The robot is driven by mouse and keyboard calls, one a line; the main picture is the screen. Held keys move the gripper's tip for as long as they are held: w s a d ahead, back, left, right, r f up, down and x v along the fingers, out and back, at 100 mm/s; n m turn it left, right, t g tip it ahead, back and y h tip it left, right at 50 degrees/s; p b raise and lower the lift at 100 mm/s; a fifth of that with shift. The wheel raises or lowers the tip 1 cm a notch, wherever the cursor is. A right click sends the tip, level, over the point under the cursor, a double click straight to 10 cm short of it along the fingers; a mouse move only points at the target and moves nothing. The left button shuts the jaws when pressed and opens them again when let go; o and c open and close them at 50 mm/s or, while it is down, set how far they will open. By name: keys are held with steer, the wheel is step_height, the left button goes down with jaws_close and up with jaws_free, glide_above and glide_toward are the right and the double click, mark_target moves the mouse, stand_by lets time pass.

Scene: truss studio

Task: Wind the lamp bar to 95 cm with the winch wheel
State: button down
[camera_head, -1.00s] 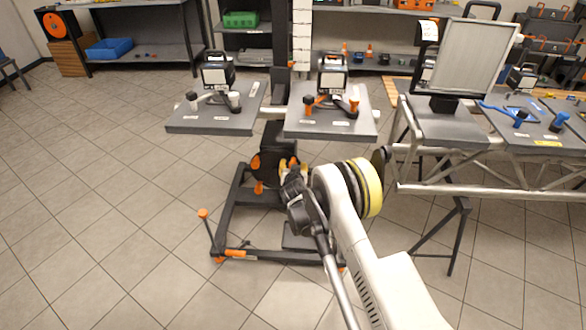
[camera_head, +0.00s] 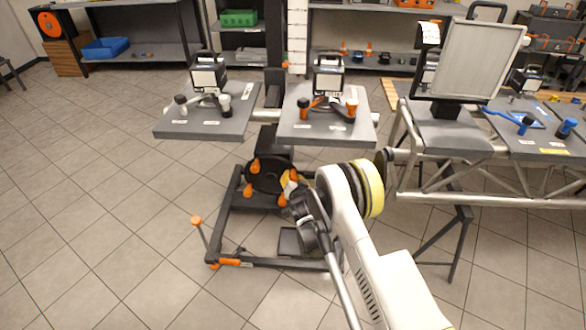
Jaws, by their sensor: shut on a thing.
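The winch wheel (camera_head: 265,178) is a black disc with several orange knobs, low on a dark wheeled stand. My gripper (camera_head: 291,187) is at the right rim of the wheel, shut on one of its knobs; the fingertips are small and partly hidden by my wrist. The lamp bar (camera_head: 267,117) is a silver tube above the wheel, showing only between two grey boards. A white height scale (camera_head: 297,42) with dark marks stands upright behind the bar. Its reading is too small to make out.
A left board (camera_head: 175,130) and right board (camera_head: 290,133) each carry a boxy lamp and clamps. A truss on trestles (camera_head: 450,198) with a grey panel (camera_head: 466,60) stands close on the right. The stand's foot has an orange-topped post (camera_head: 197,221). Floor at left is clear.

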steer(key=shift+s+d+f, duration=0.2)
steer(key=shift+d+f, duration=0.05)
steer(key=shift+f, duration=0.1)
steer(key=shift+s+f+m, duration=0.1)
steer(key=shift+f+m, duration=0.1)
steer(key=shift+m, duration=0.1)
steer(key=c, duration=1.1)
jaws_free()
steer(key=shift+o, duration=0.2)
steer(key=shift+r, duration=0.1)
step_height(320, 180, up, 10)
steer(key=shift+c, duration=0.2)
